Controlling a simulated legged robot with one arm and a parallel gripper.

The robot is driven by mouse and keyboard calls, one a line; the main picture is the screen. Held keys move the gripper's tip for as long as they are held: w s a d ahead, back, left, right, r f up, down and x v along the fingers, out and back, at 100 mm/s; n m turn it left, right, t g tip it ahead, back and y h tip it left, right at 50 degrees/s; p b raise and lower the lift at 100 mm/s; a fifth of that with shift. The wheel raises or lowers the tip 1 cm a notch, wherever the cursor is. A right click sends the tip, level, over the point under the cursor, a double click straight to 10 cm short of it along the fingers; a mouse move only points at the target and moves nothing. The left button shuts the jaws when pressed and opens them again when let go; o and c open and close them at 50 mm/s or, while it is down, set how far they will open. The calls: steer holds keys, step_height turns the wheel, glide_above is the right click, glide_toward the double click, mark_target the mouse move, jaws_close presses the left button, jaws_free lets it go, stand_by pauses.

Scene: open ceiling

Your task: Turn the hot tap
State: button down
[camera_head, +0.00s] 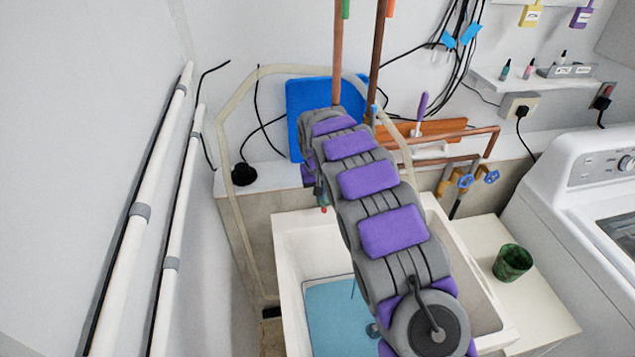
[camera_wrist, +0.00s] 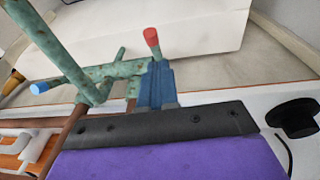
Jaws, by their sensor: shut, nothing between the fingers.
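The tap is a green, weathered metal fixture (camera_wrist: 125,70) in the wrist view. Its hot handle (camera_wrist: 152,40) has a red tip and rises just beyond my fingers. Its cold handle (camera_wrist: 40,88) has a blue tip and lies to the left. My gripper (camera_wrist: 158,66) shows as blue fingers shut together, standing out from a black bar and purple pad. The fingertips overlap the base of the red-tipped handle; I cannot tell if they touch. In the head view my arm hides most of the tap, and a small red tip (camera_head: 323,209) shows beside the arm.
A white sink (camera_head: 286,262) lies below my arm, with blue inside it. Copper pipes (camera_head: 440,135) and blue valves (camera_head: 490,176) are at right. A green cup (camera_head: 512,262) stands on the counter beside a white washer (camera_head: 570,190). White pipes (camera_head: 150,205) run along the left wall.

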mark_target(323, 210)
steer(key=shift+s+d+f, duration=0.15)
steer(key=shift+s+f, duration=0.05)
steer(key=shift+f, duration=0.3)
steer(key=shift+s+d+f, duration=0.15)
steer(key=shift+s+f, duration=0.05)
steer(key=shift+f, duration=0.25)
steer(key=shift+s+f+t, duration=0.1)
steer(key=shift+s+t, duration=0.2)
steer(key=shift+t, duration=0.1)
steer(key=shift+s+d+f+t+b, duration=0.15)
steer(key=shift+s+f+t+b, duration=0.4)
steer(key=shift+t, duration=0.35)
steer(key=shift+s+f+t+y, duration=0.25)
steer(key=shift+f+t+y, duration=0.2)
steer(key=shift+t, duration=0.45)
steer(key=shift+s+d+f, duration=0.1)
steer(key=shift+s+f, duration=0.05)
steer(key=shift+f, duration=0.4)
